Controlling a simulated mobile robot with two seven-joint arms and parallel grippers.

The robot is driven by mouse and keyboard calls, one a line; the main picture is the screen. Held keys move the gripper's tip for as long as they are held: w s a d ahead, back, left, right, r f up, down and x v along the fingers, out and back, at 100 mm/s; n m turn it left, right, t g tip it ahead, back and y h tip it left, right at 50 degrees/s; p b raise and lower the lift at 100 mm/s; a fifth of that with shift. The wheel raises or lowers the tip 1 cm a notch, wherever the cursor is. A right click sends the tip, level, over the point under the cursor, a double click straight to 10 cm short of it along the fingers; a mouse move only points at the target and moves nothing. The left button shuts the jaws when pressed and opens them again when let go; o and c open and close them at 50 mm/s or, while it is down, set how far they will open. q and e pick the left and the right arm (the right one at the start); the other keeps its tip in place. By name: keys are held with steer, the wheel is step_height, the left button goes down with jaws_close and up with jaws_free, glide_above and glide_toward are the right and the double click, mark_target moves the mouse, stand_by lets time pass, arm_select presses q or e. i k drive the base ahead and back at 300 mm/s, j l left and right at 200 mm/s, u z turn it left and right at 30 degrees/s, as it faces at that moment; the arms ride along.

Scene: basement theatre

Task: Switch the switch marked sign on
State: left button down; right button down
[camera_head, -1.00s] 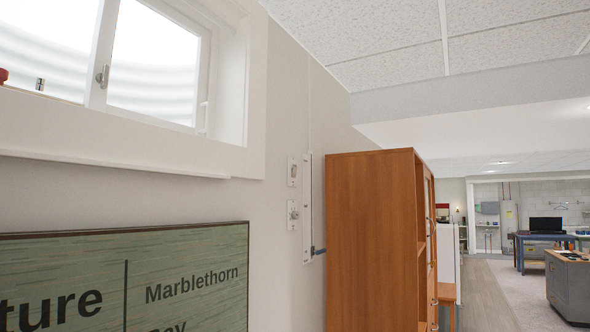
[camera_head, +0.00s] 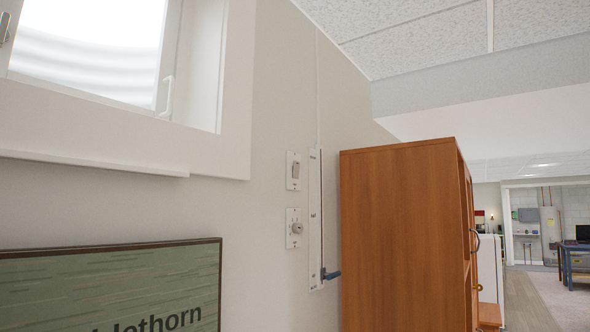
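Two white wall plates are mounted one above the other on the wall between the window and the wooden cabinet. The upper plate carries a rocker-type switch (camera_head: 294,171). The lower plate carries a round knob (camera_head: 296,228). Just right of them is a tall white slotted strip with a blue-handled lever (camera_head: 330,275) near its bottom. Any labels are too small to read, so I cannot tell which control is marked sign. Neither of my grippers shows in the head view.
A tall wooden cabinet (camera_head: 402,238) stands right of the lever, close to it. A green framed sign (camera_head: 110,288) hangs at lower left, below a window (camera_head: 95,50). An open floor passage (camera_head: 528,300) runs back at the right.

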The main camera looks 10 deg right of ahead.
mark_target(295, 168)
steer(key=i+l+u, duration=0.25)
steer(key=i+l, duration=0.25)
steer(key=i+l+u, duration=0.2)
steer(key=i+l, duration=0.2)
steer(key=l, duration=0.2)
